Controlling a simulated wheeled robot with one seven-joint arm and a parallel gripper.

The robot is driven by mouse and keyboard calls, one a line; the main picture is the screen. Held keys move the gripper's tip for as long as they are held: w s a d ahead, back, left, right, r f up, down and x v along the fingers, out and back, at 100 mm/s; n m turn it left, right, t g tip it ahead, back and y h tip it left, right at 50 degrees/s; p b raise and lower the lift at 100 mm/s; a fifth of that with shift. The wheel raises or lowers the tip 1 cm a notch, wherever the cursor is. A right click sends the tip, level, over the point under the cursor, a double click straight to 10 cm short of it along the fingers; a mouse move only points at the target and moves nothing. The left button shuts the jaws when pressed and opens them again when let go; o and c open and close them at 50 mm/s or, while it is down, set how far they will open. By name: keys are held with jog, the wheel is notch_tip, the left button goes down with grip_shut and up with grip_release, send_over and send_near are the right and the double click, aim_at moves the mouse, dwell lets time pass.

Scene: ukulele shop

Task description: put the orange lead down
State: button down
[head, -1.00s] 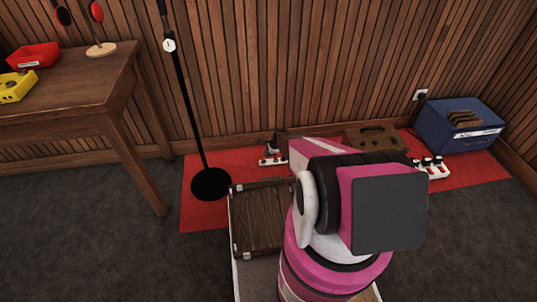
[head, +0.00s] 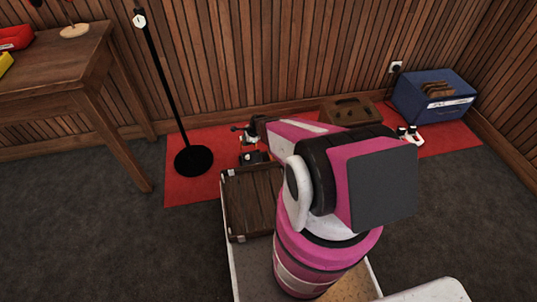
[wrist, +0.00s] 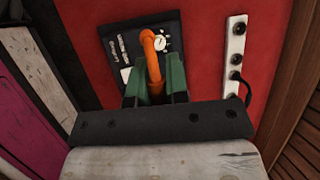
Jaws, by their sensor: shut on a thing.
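The orange lead (wrist: 152,48) shows in the wrist view as a thick bent orange piece. My gripper (wrist: 155,92) is shut on it between two green fingers. The lead stands in front of a black panel (wrist: 120,55) with white lettering and a round white dial. I cannot tell whether the lead touches the panel. In the head view my gripper (head: 243,137) is small and low over the red mat (head: 196,130), and my arm hides part of the mat.
A white strip with dark round sockets (wrist: 235,55) lies right of the panel. A black stand base (head: 193,161) is left of my gripper. A brown case (head: 348,110) and blue crate (head: 432,98) stand along the wall. Bare carpet (head: 90,230) lies left.

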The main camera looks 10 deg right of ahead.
jog(key=w+d+f, duration=0.5)
jog(key=d+f, duration=0.5)
jog(key=shift+f, duration=0.4)
jog(key=shift+f, duration=0.15)
jog(key=c, duration=1.1)
grip_release()
jog(key=v, duration=1.2)
jog(key=s+a+r+n+h, duration=0.1)
jog(key=s+r+n, duration=0.5)
jog(key=r, duration=0.5)
jog(key=s+a+r+n+g+h, duration=0.1)
jog(key=s+r+n, duration=0.4)
jog(key=r, duration=0.6)
jog(key=s+a+r+n+g+h, duration=0.1)
jog(key=s+r+n, duration=0.5)
jog(key=r, duration=0.6)
jog(key=shift+s+a+n+h, duration=0.3)
jog(key=shift+s+a+h, duration=0.5)
jog(key=shift+s, duration=0.3)
